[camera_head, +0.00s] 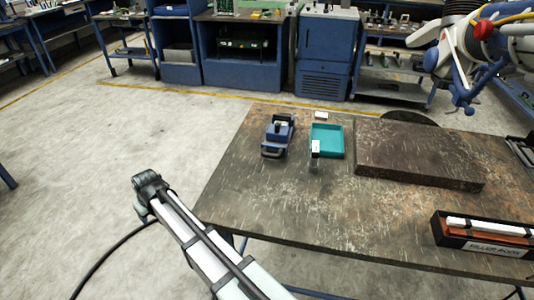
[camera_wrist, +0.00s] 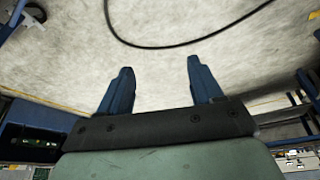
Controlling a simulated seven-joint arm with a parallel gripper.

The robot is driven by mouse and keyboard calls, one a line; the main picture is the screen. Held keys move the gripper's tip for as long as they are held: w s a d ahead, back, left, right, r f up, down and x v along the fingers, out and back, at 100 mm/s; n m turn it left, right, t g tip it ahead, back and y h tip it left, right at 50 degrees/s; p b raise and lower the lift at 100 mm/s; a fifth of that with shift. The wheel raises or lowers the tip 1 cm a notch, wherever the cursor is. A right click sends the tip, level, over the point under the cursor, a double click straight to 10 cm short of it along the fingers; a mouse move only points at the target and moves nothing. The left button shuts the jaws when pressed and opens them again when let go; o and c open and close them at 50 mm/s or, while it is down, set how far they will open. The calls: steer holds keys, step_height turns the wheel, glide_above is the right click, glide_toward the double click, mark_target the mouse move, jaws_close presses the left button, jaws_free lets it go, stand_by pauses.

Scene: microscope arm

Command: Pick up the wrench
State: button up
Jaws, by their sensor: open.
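I cannot make out a wrench in either view. On the worn dark table (camera_head: 235,205) stand a blue-grey device (camera_head: 278,136), an open teal tray (camera_head: 327,141) and a small clear object with a white label (camera_head: 314,155). My gripper (camera_wrist: 158,66) shows in the wrist view with two dark blue fingers apart and nothing between them. Behind its fingers is bare concrete floor, so it faces away from the tabletop. I cannot tell for sure where it is in the head view.
A thick dark slab (camera_head: 420,152) covers the table's back right. A black lettered box (camera_head: 485,236) with white and reddish bars sits at its right. A pale beam with a dark head (camera_head: 150,185) rises at lower left. White and blue jointed hardware (camera_head: 465,60) hangs upper right.

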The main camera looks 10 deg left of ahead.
steer(key=w+d+r+m, duration=0.3)
steer(key=w+d+r, duration=0.4)
steer(key=w+d, duration=0.35)
steer(key=m+t+h, duration=0.3)
steer(key=m, duration=0.6)
glide_toward(316, 146)
steer(key=x, duration=0.7)
steer(key=shift+a+r, duration=0.1)
steer(key=shift+a, duration=0.25)
steer(key=shift+d+x, duration=0.2)
steer(key=shift+x, duration=1.1)
steer(key=shift+d+x, duration=0.15)
steer(key=shift+x, duration=1.15)
steer(key=shift+s, duration=0.2)
steer(key=shift+c, duration=0.2)
jaws_close()
